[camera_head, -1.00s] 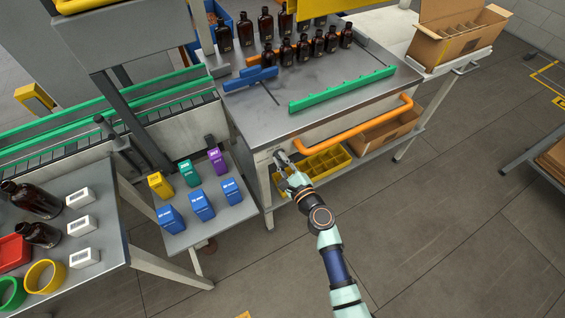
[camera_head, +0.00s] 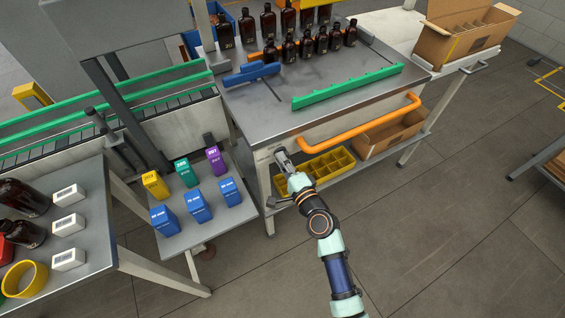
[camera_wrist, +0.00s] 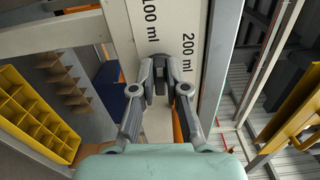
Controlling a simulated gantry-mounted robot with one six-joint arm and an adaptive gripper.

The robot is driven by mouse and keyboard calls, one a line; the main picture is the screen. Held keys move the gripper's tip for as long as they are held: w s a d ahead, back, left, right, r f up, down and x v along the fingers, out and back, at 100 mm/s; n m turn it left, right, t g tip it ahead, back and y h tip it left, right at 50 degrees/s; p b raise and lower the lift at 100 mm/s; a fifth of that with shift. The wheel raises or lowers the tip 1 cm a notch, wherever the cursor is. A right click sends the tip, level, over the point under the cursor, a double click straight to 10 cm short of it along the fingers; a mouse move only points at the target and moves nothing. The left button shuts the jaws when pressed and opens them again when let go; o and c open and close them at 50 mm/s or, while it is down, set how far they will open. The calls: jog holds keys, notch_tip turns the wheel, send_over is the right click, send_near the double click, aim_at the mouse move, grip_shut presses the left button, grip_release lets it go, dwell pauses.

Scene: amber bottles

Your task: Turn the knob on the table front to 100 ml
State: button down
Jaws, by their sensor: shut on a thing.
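The front panel of the work table carries the printed marks 100 ml (camera_wrist: 151,22) and 200 ml (camera_wrist: 187,58) in the wrist view. My gripper (camera_wrist: 161,72) is shut at this panel, its fingertips together on the knob just below and between the two marks. The fingers hide most of the knob, and I cannot tell which mark it points to. In the head view my gripper (camera_head: 282,159) reaches the front left corner of the steel work table (camera_head: 290,125), below its top; the knob is hidden there.
An orange handle bar (camera_head: 365,128) runs along the table front, right of my gripper. A yellow divided bin (camera_head: 327,168) sits on the shelf below. A small side table (camera_head: 210,222) with several coloured boxes stands to the left. Amber bottles (camera_head: 289,48) stand on the work table.

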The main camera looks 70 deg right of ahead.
jog(key=shift+n, duration=0.4)
jog(key=c, duration=1.2)
grip_release()
jog(key=v, duration=1.2)
